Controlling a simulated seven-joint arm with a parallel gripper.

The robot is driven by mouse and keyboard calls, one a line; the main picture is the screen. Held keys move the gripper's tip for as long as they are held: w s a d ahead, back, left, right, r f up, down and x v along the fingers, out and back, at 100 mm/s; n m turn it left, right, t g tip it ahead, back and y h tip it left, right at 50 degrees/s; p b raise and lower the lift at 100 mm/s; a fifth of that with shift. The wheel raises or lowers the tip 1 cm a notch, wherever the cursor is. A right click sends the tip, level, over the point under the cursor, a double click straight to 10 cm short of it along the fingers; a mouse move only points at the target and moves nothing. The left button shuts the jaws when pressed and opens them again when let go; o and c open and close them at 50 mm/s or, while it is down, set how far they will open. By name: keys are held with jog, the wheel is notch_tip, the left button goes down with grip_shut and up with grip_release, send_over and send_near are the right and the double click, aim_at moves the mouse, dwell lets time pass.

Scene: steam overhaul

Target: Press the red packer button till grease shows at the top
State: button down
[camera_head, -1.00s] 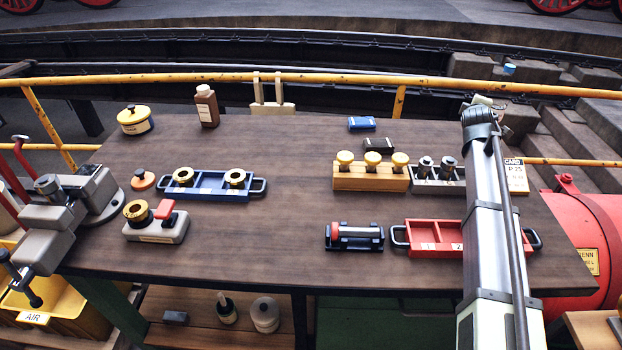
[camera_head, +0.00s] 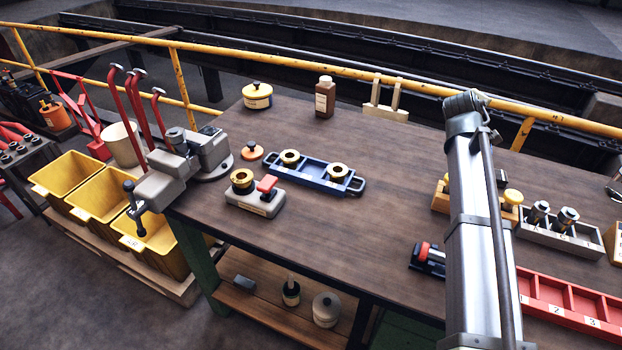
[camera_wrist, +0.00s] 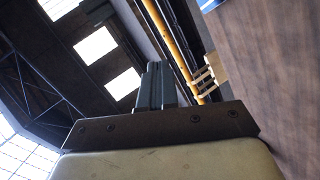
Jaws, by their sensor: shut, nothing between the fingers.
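The packer (camera_head: 252,203) is a pale block with a label on the left part of the bench. Its red button (camera_head: 267,184) stands raised on the right of the block. A gold ring (camera_head: 242,176) with a dark centre sits on its left; I cannot make out any grease there. My gripper shows in the wrist view with its two grey fingers (camera_wrist: 155,86) together and nothing between them. It points toward the railing and roof, away from the packer. In the head view my arm rises at the right, well apart from the packer, and the fingers cannot be seen.
A blue tray (camera_head: 312,178) with gold rings lies right of the packer. A lidded pot (camera_head: 257,96) and brown bottle (camera_head: 325,98) stand behind. The bench centre is clear.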

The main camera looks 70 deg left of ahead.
jog(key=s+a+m+g, duration=0.1)
jog(key=s+a, duration=0.2)
jog(key=s, duration=0.5)
jog(key=s+a+m, duration=0.1)
jog(key=s+a, duration=0.2)
jog(key=s, duration=0.5)
jog(key=m+g+h, duration=0.2)
jog(key=m+h, duration=0.1)
jog(key=m, duration=0.2)
send_over(264, 183)
jog(key=shift+s+r, duration=0.1)
jog(key=shift+r, duration=0.05)
jog(key=shift+f, duration=4.4)
jog(key=shift+f, duration=0.2)
jog(key=shift+f, duration=0.25)
